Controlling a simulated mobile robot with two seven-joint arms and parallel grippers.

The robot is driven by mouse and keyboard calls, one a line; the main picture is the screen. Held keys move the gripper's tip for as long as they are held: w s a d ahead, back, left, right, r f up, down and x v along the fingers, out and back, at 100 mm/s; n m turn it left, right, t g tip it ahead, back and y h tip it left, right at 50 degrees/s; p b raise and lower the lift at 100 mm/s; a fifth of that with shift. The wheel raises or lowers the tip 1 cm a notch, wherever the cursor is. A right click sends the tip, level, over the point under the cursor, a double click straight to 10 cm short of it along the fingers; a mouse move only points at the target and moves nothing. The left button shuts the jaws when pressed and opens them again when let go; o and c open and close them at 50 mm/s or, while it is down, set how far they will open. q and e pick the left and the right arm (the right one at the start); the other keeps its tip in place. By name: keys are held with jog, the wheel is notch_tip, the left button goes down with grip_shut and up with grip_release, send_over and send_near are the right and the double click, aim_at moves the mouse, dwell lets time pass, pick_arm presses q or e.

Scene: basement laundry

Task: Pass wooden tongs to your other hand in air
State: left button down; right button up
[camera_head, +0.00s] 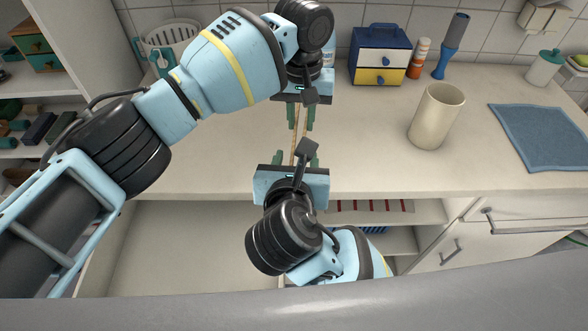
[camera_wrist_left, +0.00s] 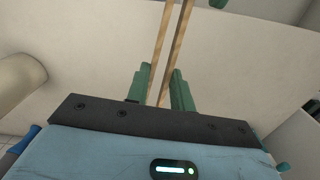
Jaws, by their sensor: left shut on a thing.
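The wooden tongs (camera_head: 294,150) are two thin, light wooden arms held in the air over the counter's front part. My left gripper (camera_head: 301,124) is shut on them from the far side. In the left wrist view the tongs (camera_wrist_left: 180,45) run up and away from between its green fingers (camera_wrist_left: 160,88). My right gripper (camera_head: 296,157) faces it from the near side, its green fingers spread wide apart with the tongs running toward the gap. One right fingertip shows at the top of the left wrist view, apart from the tongs. The tongs' near end is hidden by my right gripper.
The counter (camera_head: 225,165) is mostly clear below. A beige cup (camera_head: 436,118) stands to the right, with a blue cloth (camera_head: 542,137) beyond it. A drawer box (camera_head: 380,60), an orange-white bottle (camera_head: 418,58), a blue brush-like item (camera_head: 451,48) and a white basket (camera_head: 172,40) stand along the back.

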jog(key=shift+w+d+f, duration=0.1)
jog(key=shift+w+f, duration=0.1)
jog(key=shift+w, duration=0.25)
jog(key=c, duration=0.9)
pick_arm(q)
jog(key=c, duration=1.1)
grip_release()
pick_arm(e)
grip_shut()
pick_arm(q)
jog(key=shift+r, duration=0.1)
notch_tip(320, 180, up, 12)
jog(key=shift+f, duration=0.1)
